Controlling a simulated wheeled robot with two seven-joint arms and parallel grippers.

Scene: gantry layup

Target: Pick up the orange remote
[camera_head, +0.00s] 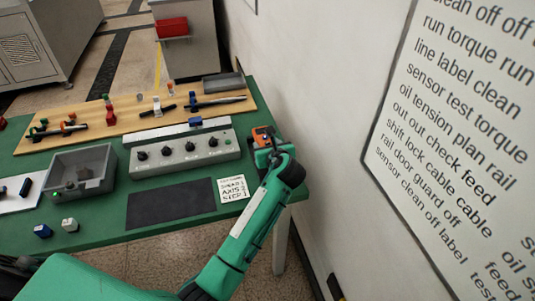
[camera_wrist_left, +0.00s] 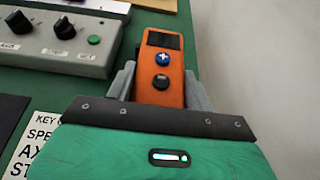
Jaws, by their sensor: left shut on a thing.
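The orange remote (camera_head: 262,134) is at the right end of the green table, next to the wall. In the left wrist view the orange remote (camera_wrist_left: 162,62) shows a dark screen, a blue plus button and a dark round button. My left gripper (camera_head: 266,146) is shut on it, and in the left wrist view the two grey fingers of my left gripper (camera_wrist_left: 160,85) press on its sides. The remote's lower end is hidden behind the gripper body. I cannot tell whether it touches the table. My right gripper is not in view.
A grey control box (camera_head: 185,153) with knobs stands left of the remote. A paper note (camera_head: 232,189) and a dark mat (camera_head: 170,207) lie on the green table (camera_head: 105,222). A grey bin (camera_head: 108,168) is farther left. The white wall (camera_head: 330,70) is close on the right.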

